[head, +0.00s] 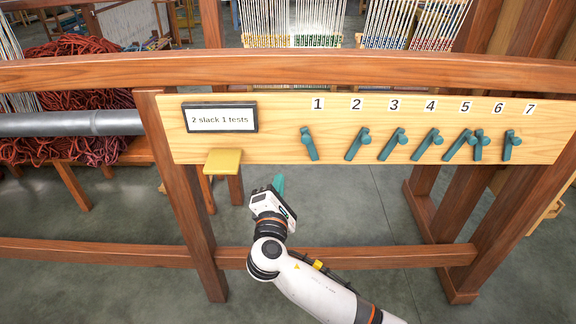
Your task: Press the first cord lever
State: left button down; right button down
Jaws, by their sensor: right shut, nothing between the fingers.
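The first cord lever (311,147) is a teal lever under the number 1 on a pale wooden board (270,140). Its lower end tilts to the right, while most of the other levers tilt with their lower ends to the left. My right gripper (279,184) is shut and empty, with teal fingertips pointing up. In the picture it is below and left of the first lever, apart from it. My left gripper is not in view.
Several more teal levers, such as lever 2 (357,144), run rightward; 5 and 6 are close together. A sign (220,117) reads "2 slack 1 tests". A yellow pad (223,161) juts from the board's lower edge. A wooden rail (300,69) crosses above.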

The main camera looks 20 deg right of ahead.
aim_at(307, 142)
jog(key=w+d+r+p, duration=0.2)
jog(key=w+d+p, duration=0.1)
jog(key=w+d, duration=0.4)
jog(key=shift+w+r+p, duration=0.2)
jog(key=shift+w+p, duration=0.1)
jog(key=shift+w, duration=0.3)
jog(key=shift+s+d+r+m, duration=0.1)
jog(key=shift+d+r+m, duration=0.15)
jog(key=shift+m, duration=0.35)
jog(key=shift+s+d+r+m+g+b, duration=0.2)
jog(key=shift+d+m+b, duration=0.25)
jog(key=shift+m, duration=0.25)
jog(key=shift+s+d+r+m+g+b, duration=0.1)
jog(key=shift+d+r+m+b, duration=0.1)
jog(key=shift+d+m+b, duration=0.35)
jog(key=shift+s+d+r+m+b, duration=0.2)
jog(key=shift+d+m, duration=0.55)
jog(key=shift+m, duration=0.5)
jog(key=shift+s+d+r+m+b, duration=0.1)
jog(key=shift+s+d+m+b, duration=0.1)
jog(key=shift+d+m, duration=0.75)
jog(key=shift+a+m, duration=0.2)
jog(key=shift+m, duration=0.05)
